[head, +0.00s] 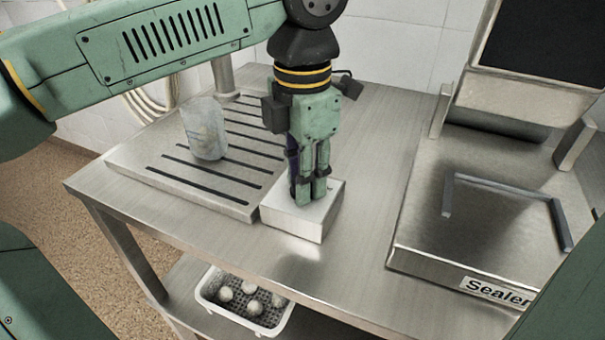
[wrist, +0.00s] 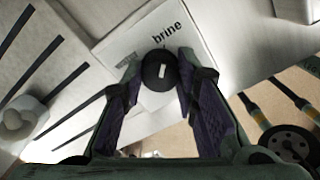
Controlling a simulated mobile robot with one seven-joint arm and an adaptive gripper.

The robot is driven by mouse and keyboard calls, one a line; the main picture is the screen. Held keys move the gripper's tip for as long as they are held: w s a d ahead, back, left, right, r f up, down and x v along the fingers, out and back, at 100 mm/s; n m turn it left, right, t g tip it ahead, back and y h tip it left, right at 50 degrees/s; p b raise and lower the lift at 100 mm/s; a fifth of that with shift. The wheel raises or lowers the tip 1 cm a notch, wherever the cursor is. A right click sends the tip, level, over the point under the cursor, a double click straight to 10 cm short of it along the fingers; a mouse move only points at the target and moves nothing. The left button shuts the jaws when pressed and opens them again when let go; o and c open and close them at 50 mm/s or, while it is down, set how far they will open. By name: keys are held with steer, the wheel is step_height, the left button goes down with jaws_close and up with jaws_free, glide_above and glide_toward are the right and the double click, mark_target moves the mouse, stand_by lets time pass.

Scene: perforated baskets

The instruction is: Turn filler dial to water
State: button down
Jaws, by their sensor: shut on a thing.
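The filler box (head: 290,218) is a white block at the front right corner of the slotted metal plate. In the wrist view its top (wrist: 135,45) bears the word "brine". The black round dial (wrist: 158,70) with a short white mark sits on that top, below the word. My gripper (head: 309,190) points down over the box and hides the dial in the head view. In the wrist view its two fingers (wrist: 160,82) are on either side of the dial, shut on it. I see no "water" label.
A clear container (head: 204,130) with pale contents stands on the slotted plate (head: 150,172), near a vertical pipe (head: 224,75). A sealer machine (head: 425,200) stands to the right. A white perforated basket (head: 205,290) with several pale balls is below. The table front (head: 330,275) is clear.

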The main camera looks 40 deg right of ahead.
stand_by(0.4)
steer(key=c, duration=1.2)
jaws_free()
steer(key=shift+c, duration=0.2)
step_height(320, 180, up, 8)
steer(key=shift+f, duration=0.2)
